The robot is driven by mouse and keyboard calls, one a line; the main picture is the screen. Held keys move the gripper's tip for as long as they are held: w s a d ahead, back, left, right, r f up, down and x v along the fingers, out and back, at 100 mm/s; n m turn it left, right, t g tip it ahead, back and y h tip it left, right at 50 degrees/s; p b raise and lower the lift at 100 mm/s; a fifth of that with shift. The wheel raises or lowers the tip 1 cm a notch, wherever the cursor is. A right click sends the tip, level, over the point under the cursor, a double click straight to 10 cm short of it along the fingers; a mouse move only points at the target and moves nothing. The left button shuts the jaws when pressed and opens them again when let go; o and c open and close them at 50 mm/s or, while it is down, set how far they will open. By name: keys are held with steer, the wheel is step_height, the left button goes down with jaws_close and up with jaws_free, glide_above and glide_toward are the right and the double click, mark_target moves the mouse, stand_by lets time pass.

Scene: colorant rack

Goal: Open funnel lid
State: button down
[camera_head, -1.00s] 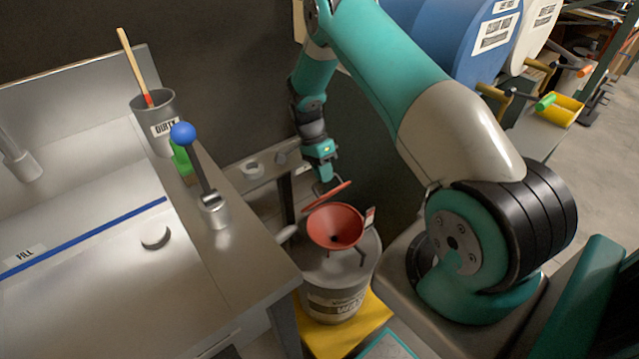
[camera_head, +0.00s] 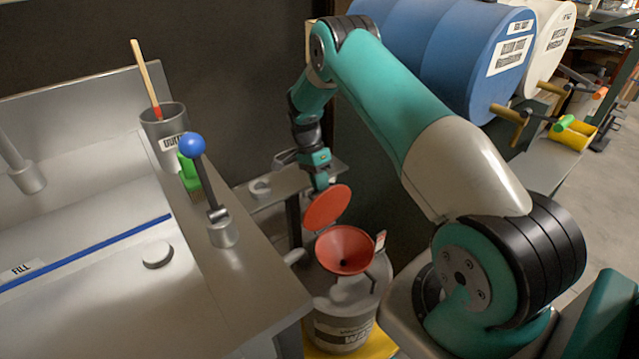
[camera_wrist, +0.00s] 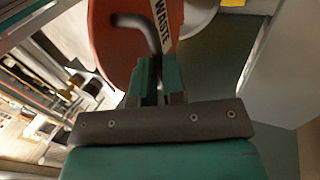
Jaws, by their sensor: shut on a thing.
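The red funnel (camera_head: 343,252) sits on top of a grey waste drum (camera_head: 340,325), its inside open to view. Its round red lid (camera_head: 327,207) stands steeply raised at the back left of the funnel mouth. My gripper (camera_head: 321,180) is at the lid's upper edge. In the wrist view, my gripper (camera_wrist: 158,75) is shut around a dark bent handle (camera_wrist: 132,20) on the lid (camera_wrist: 112,40). A strip lettered "WASTE" (camera_wrist: 163,22) shows beside the handle. The exact grip on the handle is partly hidden by the fingers.
A steel sink bench (camera_head: 262,285) stands left of the drum, with a blue-knobbed lever (camera_head: 192,146) and a cup labelled dirty (camera_head: 165,130). A small shelf (camera_head: 270,188) lies behind the gripper.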

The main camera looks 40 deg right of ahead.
steer(key=shift+s+f, duration=0.15)
steer(key=shift+f, duration=0.1)
steer(key=c, duration=1.2)
jaws_free()
steer(key=shift+r, duration=0.2)
steer(key=shift+p+v, duration=2.25)
steer(key=shift+v, duration=6.4)
